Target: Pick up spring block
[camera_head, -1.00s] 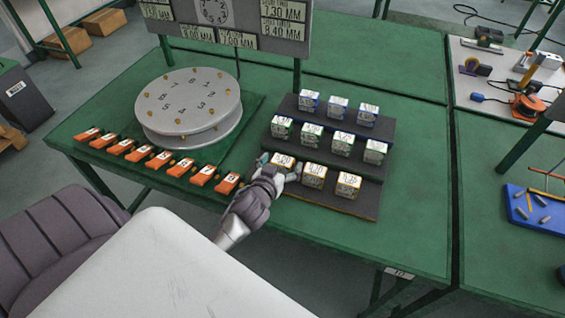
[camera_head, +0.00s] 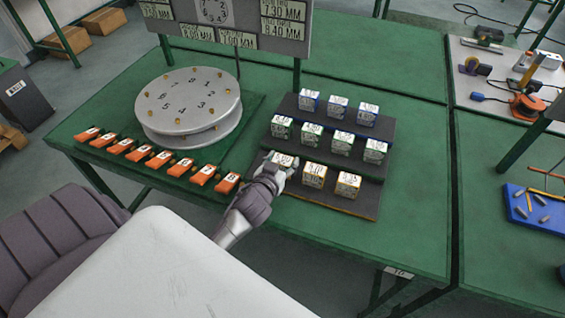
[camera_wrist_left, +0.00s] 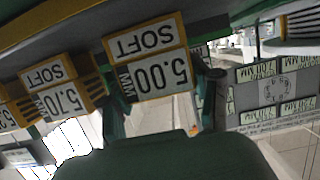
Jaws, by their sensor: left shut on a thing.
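My left gripper (camera_head: 274,171) is at the left end of the front step of the dark rack (camera_head: 367,205). It is shut on a yellow-trimmed spring block (camera_head: 284,160), which it partly hides in the head view. In the left wrist view this block (camera_wrist_left: 150,72) reads "5.00 MM SOFT" and sits between the two fingers (camera_wrist_left: 158,110). Beside it is another yellow block (camera_wrist_left: 58,90) reading "5.70 MM SOFT". In the head view, two yellow blocks (camera_head: 314,175) (camera_head: 347,186) stand to its right. My right gripper does not show.
Green-trimmed blocks (camera_head: 342,143) fill the middle step and blue-trimmed blocks (camera_head: 338,107) the back step. Left stand a round numbered metal drum (camera_head: 190,105) and a row of orange tagged pieces (camera_head: 180,167). The green table's front right (camera_head: 420,230) is clear.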

